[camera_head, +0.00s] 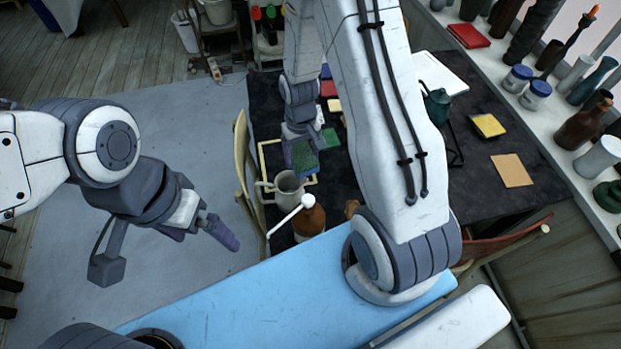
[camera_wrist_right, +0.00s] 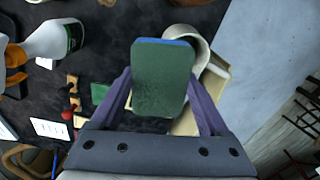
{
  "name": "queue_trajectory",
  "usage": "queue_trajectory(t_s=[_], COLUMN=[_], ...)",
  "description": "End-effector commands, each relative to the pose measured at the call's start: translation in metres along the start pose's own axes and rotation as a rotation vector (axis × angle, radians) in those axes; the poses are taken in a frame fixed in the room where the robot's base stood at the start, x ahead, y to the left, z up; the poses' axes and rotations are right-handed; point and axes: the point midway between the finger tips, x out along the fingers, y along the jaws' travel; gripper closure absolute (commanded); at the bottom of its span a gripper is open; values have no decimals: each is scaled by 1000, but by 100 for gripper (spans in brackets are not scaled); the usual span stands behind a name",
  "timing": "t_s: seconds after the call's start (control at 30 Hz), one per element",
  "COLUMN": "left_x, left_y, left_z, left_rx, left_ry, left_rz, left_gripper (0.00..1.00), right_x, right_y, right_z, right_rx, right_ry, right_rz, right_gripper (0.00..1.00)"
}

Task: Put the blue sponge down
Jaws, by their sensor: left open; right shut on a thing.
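The blue sponge (camera_head: 305,158) shows a green face and a blue edge. My right gripper (camera_head: 298,139) is shut on it and holds it over the dark table (camera_head: 395,168), near a grey mug (camera_head: 289,187). In the right wrist view the sponge (camera_wrist_right: 161,80) sits between the two fingers of my right gripper (camera_wrist_right: 162,92), with its blue edge at the top. It hides part of the mug (camera_wrist_right: 190,37) and a pale yellow frame (camera_wrist_right: 212,85) below. My left gripper (camera_head: 221,232) is open and empty, left of the table, over the grey floor.
A brown bottle with a white nozzle (camera_head: 309,217) stands close to the mug. A green pad (camera_head: 331,138) lies right of the held sponge. A dark green teapot (camera_head: 437,106), a yellow pad (camera_head: 488,125) and a tan square (camera_head: 513,170) occupy the table's right side.

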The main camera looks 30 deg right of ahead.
Motion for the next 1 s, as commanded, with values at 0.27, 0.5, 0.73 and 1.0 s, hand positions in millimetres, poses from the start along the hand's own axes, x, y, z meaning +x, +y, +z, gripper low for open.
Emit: queue_trajectory(t_s=[0.27,0.5,0.73,1.0], left_x=[78,88,80,75], left_y=[-6,-6,-6,-5], left_z=[4,5,4,4], left_rx=[1,2,2,2], left_ry=[-2,-1,-1,-1], left_rz=[0,0,0,0], left_gripper=[0,0,0,0], right_x=[73,94,132,164], right_y=[80,108,108,107], right_z=[-31,-35,-35,-35], right_rx=[159,207,207,205], right_ry=[3,-2,-3,-3], right_rz=[0,-1,-1,-1], right_gripper=[90,90,90,90])
